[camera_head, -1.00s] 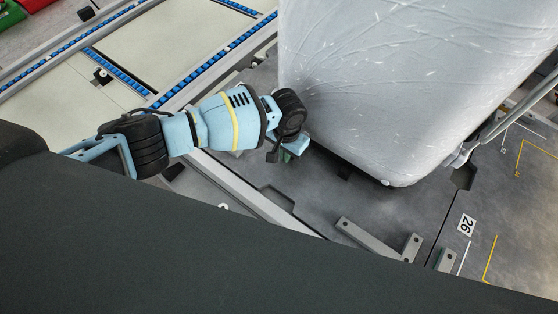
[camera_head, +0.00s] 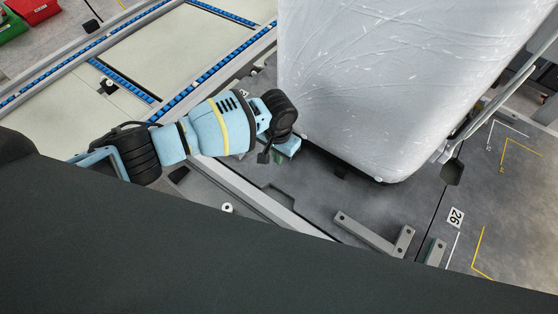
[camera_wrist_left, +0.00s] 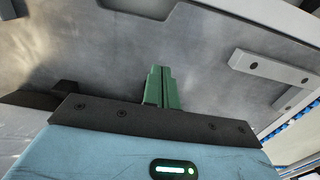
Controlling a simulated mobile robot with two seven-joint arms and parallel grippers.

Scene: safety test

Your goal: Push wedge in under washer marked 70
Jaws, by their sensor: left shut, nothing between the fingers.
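A large pale machine wrapped in clear film (camera_head: 400,80), which looks like the washer, stands on the grey floor plate. No 70 mark is readable on it. My left gripper (camera_head: 279,158) is low, close to the washer's lower left corner in the head view; I cannot tell if they touch. Its green fingers (camera_wrist_left: 162,88) are shut and empty in the left wrist view, over bare grey plate. I cannot make out a wedge. My right gripper is out of view.
Grey bolted bars (camera_head: 372,235) lie on the plate in front of the washer. A sign marked 26 (camera_head: 455,217) lies to the right. Blue roller tracks (camera_head: 215,68) run at upper left. Red (camera_head: 33,10) and green (camera_head: 10,28) bins stand at the far corner.

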